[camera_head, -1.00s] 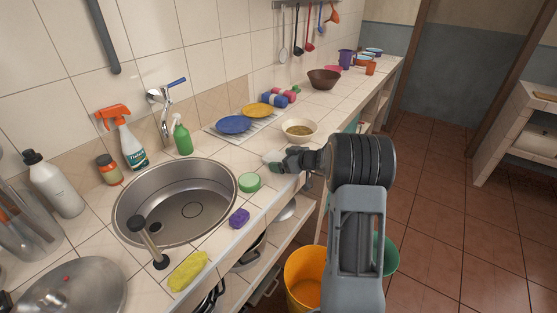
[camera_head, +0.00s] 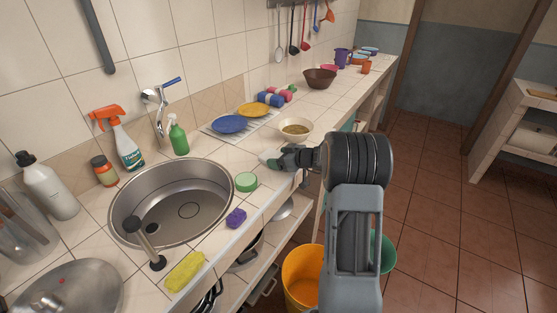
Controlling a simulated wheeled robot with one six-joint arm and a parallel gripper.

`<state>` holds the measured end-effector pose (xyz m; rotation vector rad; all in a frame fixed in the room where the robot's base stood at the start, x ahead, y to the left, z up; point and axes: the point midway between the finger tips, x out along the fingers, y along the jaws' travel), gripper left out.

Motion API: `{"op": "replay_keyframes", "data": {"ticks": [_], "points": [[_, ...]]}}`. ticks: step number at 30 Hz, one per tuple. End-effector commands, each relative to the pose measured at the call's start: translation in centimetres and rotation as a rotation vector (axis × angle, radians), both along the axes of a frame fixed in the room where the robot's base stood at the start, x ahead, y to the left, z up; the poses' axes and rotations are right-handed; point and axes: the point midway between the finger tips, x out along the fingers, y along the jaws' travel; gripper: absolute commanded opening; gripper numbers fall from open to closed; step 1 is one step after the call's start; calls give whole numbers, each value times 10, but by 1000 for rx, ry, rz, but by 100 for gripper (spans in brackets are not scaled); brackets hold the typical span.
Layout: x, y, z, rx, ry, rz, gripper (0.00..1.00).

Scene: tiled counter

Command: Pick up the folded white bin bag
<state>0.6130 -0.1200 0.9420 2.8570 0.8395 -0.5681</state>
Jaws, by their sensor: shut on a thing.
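My gripper (camera_head: 277,157) is over the counter, just in front of the bowl and to the right of the green round sponge. Its fingers are shut on a small pale thing at their tips, which looks like the folded white bin bag (camera_head: 267,154). Most of the bag is hidden by the fingers. I cannot tell whether it is clear of the tiles.
A cream bowl (camera_head: 295,128) stands close behind my gripper. The green sponge (camera_head: 246,182), purple sponge (camera_head: 236,218) and sink (camera_head: 172,236) are to the left. An orange bucket (camera_head: 301,280) stands on the floor below.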

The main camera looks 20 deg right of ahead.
Motion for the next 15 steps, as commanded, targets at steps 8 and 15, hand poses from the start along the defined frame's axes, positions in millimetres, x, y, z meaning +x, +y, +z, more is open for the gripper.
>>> {"op": "replay_keyframes", "data": {"ticks": [8, 15], "points": [[-5, -6, 35, -2, -5, -3, 57], [-32, -29, 76, -4, -5, -3, 57]]}}
